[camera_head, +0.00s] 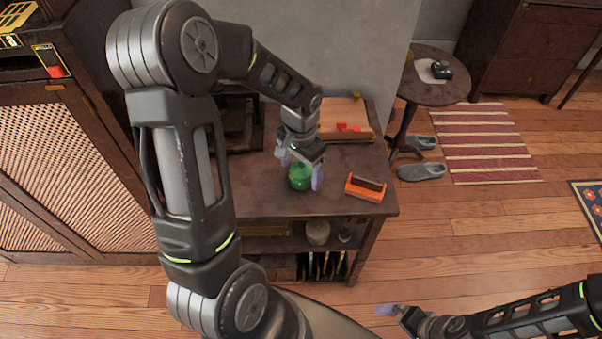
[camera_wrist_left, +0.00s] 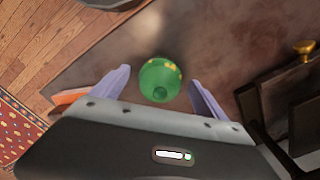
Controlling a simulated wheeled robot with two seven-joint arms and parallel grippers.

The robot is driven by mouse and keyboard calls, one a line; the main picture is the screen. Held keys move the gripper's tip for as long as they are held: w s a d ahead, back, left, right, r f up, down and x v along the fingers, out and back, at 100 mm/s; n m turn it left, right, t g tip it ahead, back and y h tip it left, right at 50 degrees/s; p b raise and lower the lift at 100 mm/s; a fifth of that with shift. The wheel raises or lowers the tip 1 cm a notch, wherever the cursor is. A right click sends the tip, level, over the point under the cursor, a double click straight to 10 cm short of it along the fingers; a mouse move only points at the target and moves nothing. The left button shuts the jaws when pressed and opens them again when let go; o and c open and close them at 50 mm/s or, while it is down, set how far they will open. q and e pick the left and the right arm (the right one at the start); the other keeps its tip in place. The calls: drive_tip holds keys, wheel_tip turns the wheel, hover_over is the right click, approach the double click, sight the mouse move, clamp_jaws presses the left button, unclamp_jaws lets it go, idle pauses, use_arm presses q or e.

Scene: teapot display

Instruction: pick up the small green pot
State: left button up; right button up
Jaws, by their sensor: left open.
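The small green pot (camera_head: 300,177) stands on the dark wooden cabinet top (camera_head: 250,198). My left gripper (camera_head: 302,178) is open right above and around it, with one purple finger seen at the pot's right side. In the left wrist view the green pot (camera_wrist_left: 160,80), with yellow marks on its rim, lies between and slightly beyond the two open purple fingers (camera_wrist_left: 160,92). A gap shows on each side of it. My right gripper (camera_head: 392,312) is low at the bottom right, far from the cabinet; only one purple finger shows clearly.
An orange box-like holder (camera_head: 364,188) sits right of the pot near the cabinet's front edge. A wooden board with red pieces (camera_head: 343,117) lies behind. A small round table (camera_head: 433,85) stands to the right, with grey slippers (camera_head: 421,172) on the floor.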

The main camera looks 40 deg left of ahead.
use_arm(q)
wheel_tip(320, 180, down, 2)
drive_tip(key=shift+f, duration=0.15)
drive_tip(key=shift+c, duration=0.3)
drive_tip(key=c, duration=1.6)
wheel_tip(320, 180, up, 10)
drive_tip(key=shift+r+b, duration=0.1)
drive_tip(key=shift+b, duration=0.2)
